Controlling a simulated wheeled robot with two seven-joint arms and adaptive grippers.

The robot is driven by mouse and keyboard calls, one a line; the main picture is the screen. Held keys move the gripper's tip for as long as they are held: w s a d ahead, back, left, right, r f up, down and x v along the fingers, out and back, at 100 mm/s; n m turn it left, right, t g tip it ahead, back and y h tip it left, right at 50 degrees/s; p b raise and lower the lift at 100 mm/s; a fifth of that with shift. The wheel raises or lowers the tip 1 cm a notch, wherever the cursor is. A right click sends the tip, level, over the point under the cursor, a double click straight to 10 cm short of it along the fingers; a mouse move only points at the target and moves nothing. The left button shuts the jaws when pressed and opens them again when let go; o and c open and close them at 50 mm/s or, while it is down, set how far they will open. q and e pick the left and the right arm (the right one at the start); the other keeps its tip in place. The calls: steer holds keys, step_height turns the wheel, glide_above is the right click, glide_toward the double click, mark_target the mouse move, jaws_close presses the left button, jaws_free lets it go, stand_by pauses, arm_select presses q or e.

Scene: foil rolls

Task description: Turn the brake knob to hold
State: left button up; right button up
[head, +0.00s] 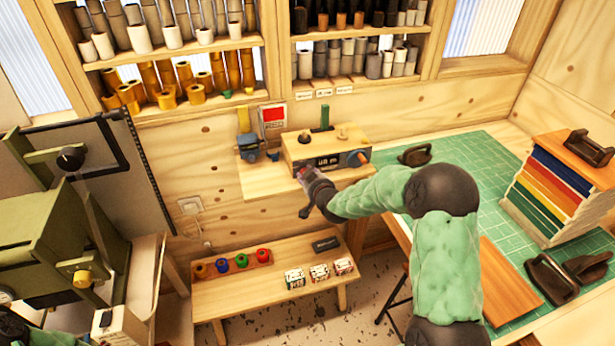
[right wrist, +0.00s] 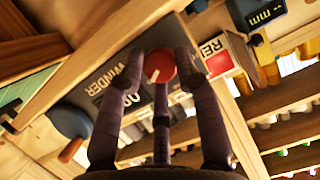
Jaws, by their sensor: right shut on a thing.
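The winder box (head: 330,152) is a wooden-topped unit with a dark front, standing on a wall shelf. In the right wrist view its dark face (right wrist: 118,82) carries the word WINDER and a display. The brake knob (right wrist: 161,62) is red with a white pointer mark slanting toward the lower left in that view. My right gripper (right wrist: 162,70) has its fingers closed around the knob, with the knob's face showing between them. In the head view this gripper (head: 308,185) is at the box's front left and mostly hides the knob. The hold marking cannot be made out.
A red and white sign (head: 272,116) and a blue tool (head: 247,146) are left of the winder. A low bench (head: 235,296) holds coloured rolls below. The green cutting mat (head: 465,165) lies right, beside a rack of coloured sheets (head: 553,185). Shelves of rolls line the wall.

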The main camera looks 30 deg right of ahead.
steer(key=o, duration=0.8)
steer(key=shift+s+a+f, duration=0.15)
steer(key=shift+a+f, duration=0.1)
steer(key=shift+f, duration=0.25)
steer(key=shift+o, duration=0.2)
steer(key=shift+r, duration=0.1)
steer(key=shift+d+r, duration=0.1)
steer(key=shift+r, duration=0.05)
steer(key=v, duration=1.2)
